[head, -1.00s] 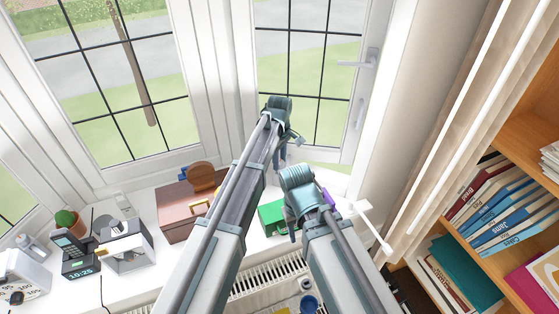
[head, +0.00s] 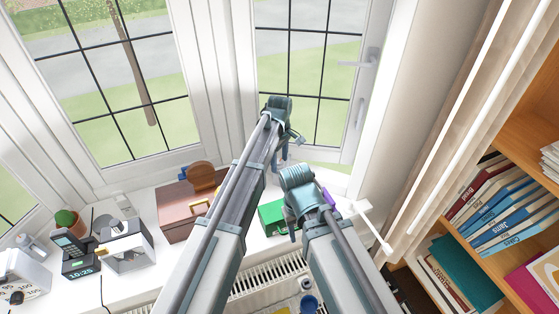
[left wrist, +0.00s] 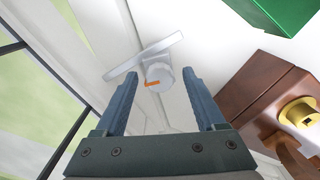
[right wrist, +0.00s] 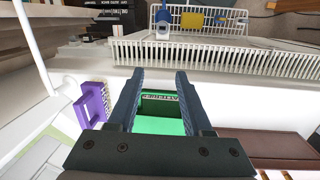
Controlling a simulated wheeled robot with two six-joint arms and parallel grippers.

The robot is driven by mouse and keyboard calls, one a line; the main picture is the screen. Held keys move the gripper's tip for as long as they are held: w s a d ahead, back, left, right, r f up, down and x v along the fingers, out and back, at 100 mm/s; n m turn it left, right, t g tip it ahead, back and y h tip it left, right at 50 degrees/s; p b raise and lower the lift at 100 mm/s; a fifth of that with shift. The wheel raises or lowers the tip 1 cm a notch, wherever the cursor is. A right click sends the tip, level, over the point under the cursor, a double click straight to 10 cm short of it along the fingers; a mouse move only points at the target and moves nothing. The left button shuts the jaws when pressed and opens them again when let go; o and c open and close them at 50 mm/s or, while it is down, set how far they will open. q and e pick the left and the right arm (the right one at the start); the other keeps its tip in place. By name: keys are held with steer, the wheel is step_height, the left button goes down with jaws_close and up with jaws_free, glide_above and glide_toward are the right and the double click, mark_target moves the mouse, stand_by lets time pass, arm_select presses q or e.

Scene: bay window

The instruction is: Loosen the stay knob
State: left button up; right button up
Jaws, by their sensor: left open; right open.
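The stay knob (left wrist: 158,78) is a pale grey round knob with an orange mark, next to a flat grey bar (left wrist: 143,57) by the white window frame in the left wrist view. My left gripper (left wrist: 160,73) is open, with one finger on each side of the knob and visible gaps between. In the head view my left gripper (head: 282,152) is low at the window corner, and its arm hides much around it. My right gripper (right wrist: 160,75) is open above a green box (right wrist: 160,113), holding nothing; it also shows in the head view (head: 292,232).
A brown wooden box (head: 180,215) stands on the sill left of my left arm. A purple object (right wrist: 93,112) is beside the green box. A white rod (head: 375,228) sticks out at right. A radiator (right wrist: 180,52) lies below the sill; a bookshelf (head: 500,240) is far right.

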mark_target(280, 162)
arm_select(q)
steer(key=shift+r, duration=0.1)
step_height(280, 162, up, 14)
steer(key=p, duration=1.3)
steer(key=shift+f+p, duration=0.2)
steer(key=shift+p, duration=0.15)
